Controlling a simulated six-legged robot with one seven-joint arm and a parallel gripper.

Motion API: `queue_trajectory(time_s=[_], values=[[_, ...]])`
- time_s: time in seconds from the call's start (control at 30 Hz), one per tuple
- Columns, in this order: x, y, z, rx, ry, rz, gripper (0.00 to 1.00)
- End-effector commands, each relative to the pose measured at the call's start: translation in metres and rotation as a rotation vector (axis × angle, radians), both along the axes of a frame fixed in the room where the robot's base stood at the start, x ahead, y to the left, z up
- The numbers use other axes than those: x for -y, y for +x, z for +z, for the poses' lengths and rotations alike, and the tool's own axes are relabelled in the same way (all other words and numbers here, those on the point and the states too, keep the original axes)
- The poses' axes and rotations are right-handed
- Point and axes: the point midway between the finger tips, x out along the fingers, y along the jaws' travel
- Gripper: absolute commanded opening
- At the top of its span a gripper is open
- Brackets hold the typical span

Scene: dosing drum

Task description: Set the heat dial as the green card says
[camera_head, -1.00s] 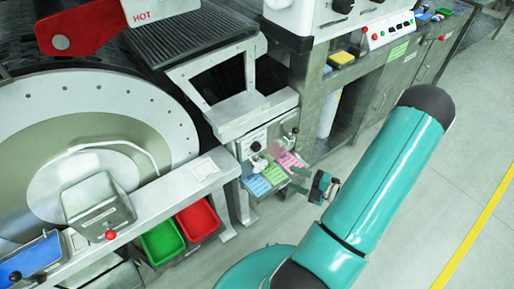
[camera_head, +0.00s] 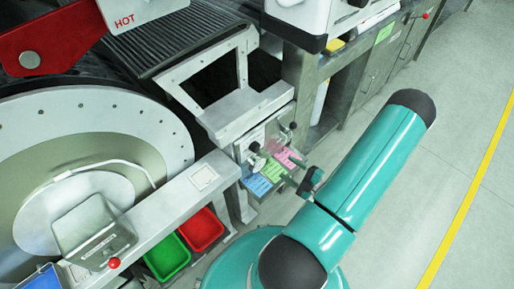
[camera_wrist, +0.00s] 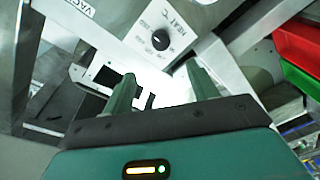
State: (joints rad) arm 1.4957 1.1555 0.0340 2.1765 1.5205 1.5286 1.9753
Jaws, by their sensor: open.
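The heat dial (camera_wrist: 160,40) is a black round knob on a pale panel marked HEAT, ahead of my fingers in the wrist view. Its pointer setting is too small to read. In the head view the dial (camera_head: 254,147) is on the small panel below the metal frame. A green card (camera_head: 272,173) lies below that panel, between a blue card (camera_head: 257,185) and a pink card (camera_head: 291,158); its writing is not legible. My gripper (camera_head: 284,169) is in front of the cards. In the wrist view my gripper (camera_wrist: 161,72) is open and empty, its fingers short of the dial.
The large drum (camera_head: 75,165) fills the left. A green bin (camera_head: 166,257) and a red bin (camera_head: 201,230) stand below its rail. Another green label (camera_head: 383,33) is on the bench at the back. Open floor lies right.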

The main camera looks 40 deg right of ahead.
Motion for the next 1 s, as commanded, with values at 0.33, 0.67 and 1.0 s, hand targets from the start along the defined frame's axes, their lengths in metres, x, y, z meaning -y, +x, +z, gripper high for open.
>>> queue_trajectory(time_s=[0.33,0.67,1.0], values=[[-0.008,0.043,0.001,0.003,0.000,0.006,0.58],[-0.018,0.107,0.001,0.003,-0.001,0.006,0.58],[-0.021,0.135,0.001,0.001,0.000,0.003,0.58]])
